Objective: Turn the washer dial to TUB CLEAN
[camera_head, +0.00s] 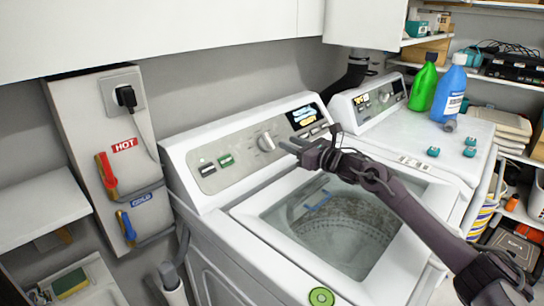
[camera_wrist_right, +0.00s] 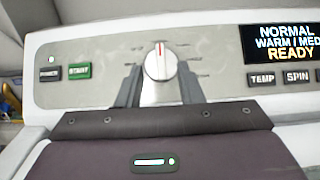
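The washer dial (camera_head: 265,142) is a round white knob on the sloped control panel of the front washer (camera_head: 221,202). In the right wrist view the dial (camera_wrist_right: 161,66) has a red mark pointing up, with small unreadable labels around it. The display (camera_wrist_right: 284,43) reads NORMAL, WARM / MED, READY. My right gripper (camera_head: 291,146) reaches over the washer to just right of the dial. In the wrist view its fingers (camera_wrist_right: 159,88) are spread apart, one on each side of the dial's lower part; contact cannot be told. My left gripper is out of view.
The washer tub (camera_head: 345,235) stands open under my right arm. POWER (camera_wrist_right: 48,74) and green START (camera_wrist_right: 79,71) buttons are left of the dial; TEMP (camera_wrist_right: 262,79) and SPIN (camera_wrist_right: 297,77) are right. A second machine (camera_head: 366,105) stands behind, with green (camera_head: 423,85) and blue (camera_head: 448,93) bottles.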

